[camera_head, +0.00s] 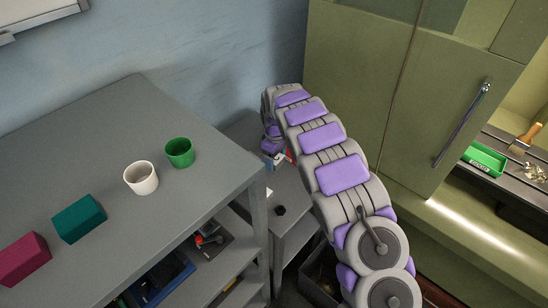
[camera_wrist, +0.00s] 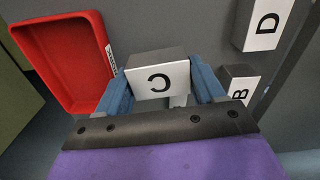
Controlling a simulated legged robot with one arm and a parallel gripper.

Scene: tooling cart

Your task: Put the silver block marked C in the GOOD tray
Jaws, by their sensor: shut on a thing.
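The silver block marked C (camera_wrist: 158,72) sits between the blue fingers of my gripper (camera_wrist: 163,84), which is shut on it. Its white face with the letter C appears upside down in the wrist view. I cannot tell whether the block is resting on the surface or lifted. A small green tray (camera_head: 485,160) with a label stands on the bench at the right of the head view; its label is too small to read surely. In the head view my gripper is mostly hidden behind my arm, over the lower grey cart.
A red tray (camera_wrist: 68,60) lies left of my gripper. Blocks marked D (camera_wrist: 266,24) and B (camera_wrist: 240,84) are close on its right. A brush (camera_head: 525,139) lies beside the green tray. A tall green cabinet (camera_head: 385,80) stands between cart and bench.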

